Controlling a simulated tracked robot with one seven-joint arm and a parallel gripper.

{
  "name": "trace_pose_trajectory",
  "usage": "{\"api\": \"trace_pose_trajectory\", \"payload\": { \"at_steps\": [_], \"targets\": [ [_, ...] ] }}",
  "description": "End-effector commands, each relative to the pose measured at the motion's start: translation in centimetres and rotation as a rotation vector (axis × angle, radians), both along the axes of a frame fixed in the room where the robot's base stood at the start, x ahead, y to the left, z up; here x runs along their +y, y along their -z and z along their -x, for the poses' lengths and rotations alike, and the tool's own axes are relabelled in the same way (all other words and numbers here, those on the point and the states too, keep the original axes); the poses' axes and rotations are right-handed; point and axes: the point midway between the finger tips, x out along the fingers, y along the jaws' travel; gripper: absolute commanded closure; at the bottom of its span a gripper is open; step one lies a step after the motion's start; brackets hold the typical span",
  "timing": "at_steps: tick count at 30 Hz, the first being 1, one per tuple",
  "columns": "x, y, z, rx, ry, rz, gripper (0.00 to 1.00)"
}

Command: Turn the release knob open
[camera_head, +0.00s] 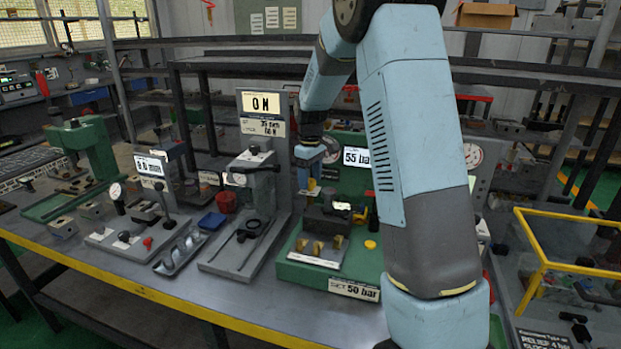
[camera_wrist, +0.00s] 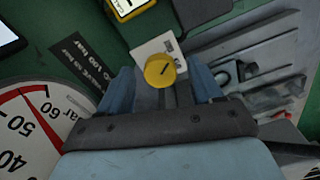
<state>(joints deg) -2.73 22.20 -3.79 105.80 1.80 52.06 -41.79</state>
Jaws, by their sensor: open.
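A round yellow knob (camera_wrist: 160,70) with a dark line across its face shows in the wrist view, in the gap between my fingertips. My gripper (camera_wrist: 165,82) is open, with one blue finger on each side of the knob. Whether either finger touches it I cannot tell. In the head view my gripper (camera_head: 309,178) points down over the green valve stand (camera_head: 300,272). A yellow round part (camera_head: 370,244) also sits on the stand's base at the right; I cannot tell if it is the same knob. A pressure gauge (camera_wrist: 35,128) is at the left of the wrist view.
A "55 bar" display (camera_head: 356,157) stands right of my gripper, and a "SET 50 bar" label (camera_head: 353,290) is on the stand's front. A yellow-framed bin (camera_head: 570,268) is at the right.

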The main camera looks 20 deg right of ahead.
Motion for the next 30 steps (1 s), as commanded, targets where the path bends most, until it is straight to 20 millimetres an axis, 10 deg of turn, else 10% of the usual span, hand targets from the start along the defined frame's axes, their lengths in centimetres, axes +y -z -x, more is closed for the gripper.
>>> {"api": "trace_pose_trajectory", "payload": {
  "at_steps": [10, 30],
  "targets": [
    [-0.01, 0.35, 0.00, 0.000, 0.001, 0.000, 0.35],
    [-0.06, 0.32, -0.02, -0.001, 0.002, 0.001, 0.91]
  ]
}}
